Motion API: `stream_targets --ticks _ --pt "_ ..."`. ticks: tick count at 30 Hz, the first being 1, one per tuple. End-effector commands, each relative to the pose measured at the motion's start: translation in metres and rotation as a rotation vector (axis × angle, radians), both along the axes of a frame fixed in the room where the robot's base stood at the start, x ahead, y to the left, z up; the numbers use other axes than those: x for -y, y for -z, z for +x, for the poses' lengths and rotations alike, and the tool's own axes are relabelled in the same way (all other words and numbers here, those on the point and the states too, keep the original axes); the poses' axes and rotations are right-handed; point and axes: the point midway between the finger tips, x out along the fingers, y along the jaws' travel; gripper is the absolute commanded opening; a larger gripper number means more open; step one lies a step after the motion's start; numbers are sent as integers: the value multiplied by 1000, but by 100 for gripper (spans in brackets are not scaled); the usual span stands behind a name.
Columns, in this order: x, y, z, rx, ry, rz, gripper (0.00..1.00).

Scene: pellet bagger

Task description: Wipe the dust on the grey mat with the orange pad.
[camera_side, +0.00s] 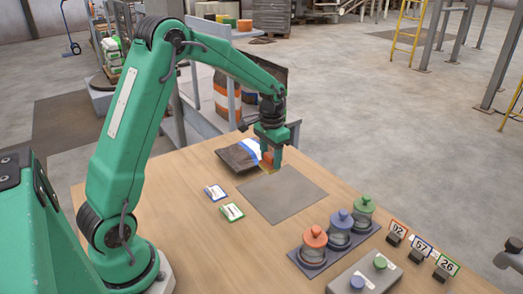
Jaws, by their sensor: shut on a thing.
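The grey mat (283,199) lies flat on the wooden table in the middle of the view. My gripper (270,160) points down at the mat's back left edge. It is shut on the orange pad (266,163), which shows as a small orange patch between the fingers. The pad is at or just above the mat's far corner; I cannot tell whether it touches. The dust is too faint to make out on the mat at this size.
A dark bag with a white and blue band (236,157) lies behind my gripper, close to it. Two small cards (232,212) lie left of the mat. Lidded jars on a dark tray (296,258), a grey button box (345,281) and number signs (421,247) stand at the front right.

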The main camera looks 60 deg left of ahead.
Motion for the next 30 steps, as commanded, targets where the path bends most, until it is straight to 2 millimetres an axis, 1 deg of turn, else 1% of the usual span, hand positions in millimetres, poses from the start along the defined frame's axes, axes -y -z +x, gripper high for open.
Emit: stream_targets --ticks 1,4,9,13,30 --pt "7 0 -3 -1 3 0 30" --pt "14 0 -5 0 1 0 30" --pt "15 1 -6 0 -1 0 30" --pt "15 6 -6 -1 0 0 30" --pt "15 56 -6 -3 0 -1 30"
